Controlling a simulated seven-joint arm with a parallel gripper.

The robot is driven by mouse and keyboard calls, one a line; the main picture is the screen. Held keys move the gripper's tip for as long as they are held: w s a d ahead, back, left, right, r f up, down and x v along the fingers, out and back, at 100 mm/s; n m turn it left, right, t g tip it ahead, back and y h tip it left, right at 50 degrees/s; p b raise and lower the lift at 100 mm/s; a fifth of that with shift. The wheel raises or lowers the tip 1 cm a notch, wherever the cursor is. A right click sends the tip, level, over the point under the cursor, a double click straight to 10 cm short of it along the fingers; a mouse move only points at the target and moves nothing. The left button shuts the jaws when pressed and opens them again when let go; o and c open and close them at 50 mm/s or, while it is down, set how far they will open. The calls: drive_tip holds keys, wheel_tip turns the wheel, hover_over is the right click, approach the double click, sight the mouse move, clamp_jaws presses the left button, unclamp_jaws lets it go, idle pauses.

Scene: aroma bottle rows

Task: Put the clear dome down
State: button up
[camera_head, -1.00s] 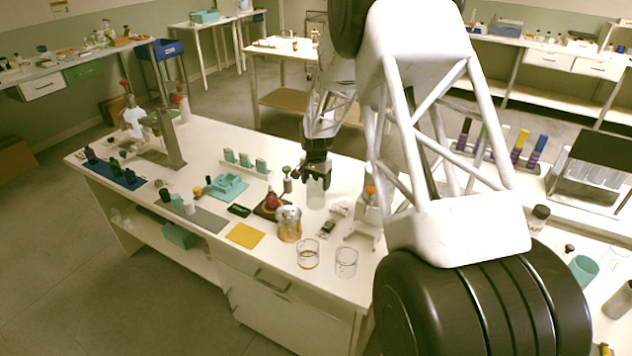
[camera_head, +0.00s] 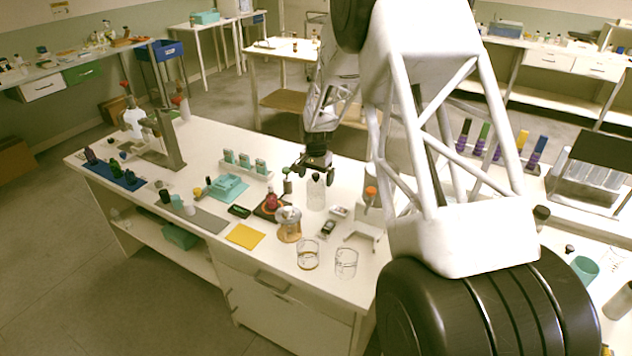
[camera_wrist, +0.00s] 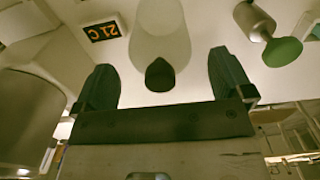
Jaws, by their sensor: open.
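The clear dome (camera_head: 316,196) stands upright on the white bench in the head view, with a dark knob on top. In the wrist view the dome (camera_wrist: 158,32) is pale and see-through, and its dark pointed knob (camera_wrist: 160,76) faces me between my fingers. My gripper (camera_head: 315,168) is open just above the dome. In the wrist view my gripper (camera_wrist: 164,80) has one finger on either side of the knob, with visible gaps. Whether anything is under the dome is unclear.
A green-topped item (camera_wrist: 283,50) and a small display (camera_wrist: 104,30) are near the dome. A yellow mat (camera_head: 246,236) lies to the left.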

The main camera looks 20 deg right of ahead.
wheel_tip(320, 180, up, 9)
drive_tip(key=shift+r, duration=0.2)
idle(0.3)
idle(0.5)
drive_tip(key=shift+s+r, duration=0.15)
drive_tip(key=shift+r, duration=0.05)
drive_tip(key=s+a+r+n+t, duration=0.1)
drive_tip(key=s+a+r+n, duration=0.15)
drive_tip(key=s+r, duration=0.75)
drive_tip(key=s+a+r+n, duration=0.25)
drive_tip(key=s+r, duration=0.25)
drive_tip(key=s, duration=0.8)
drive_tip(key=s+a+n, duration=0.1)
drive_tip(key=s+n, duration=0.1)
drive_tip(key=s, duration=1.2)
drive_tip(key=s+a+n+t, duration=0.1)
drive_tip(key=s+a, duration=0.1)
drive_tip(key=s, duration=1.2)
drive_tip(key=shift+s+a+r+n+t, duration=0.2)
drive_tip(key=shift+r+n+t, duration=0.1)
drive_tip(key=shift+r+n, duration=0.1)
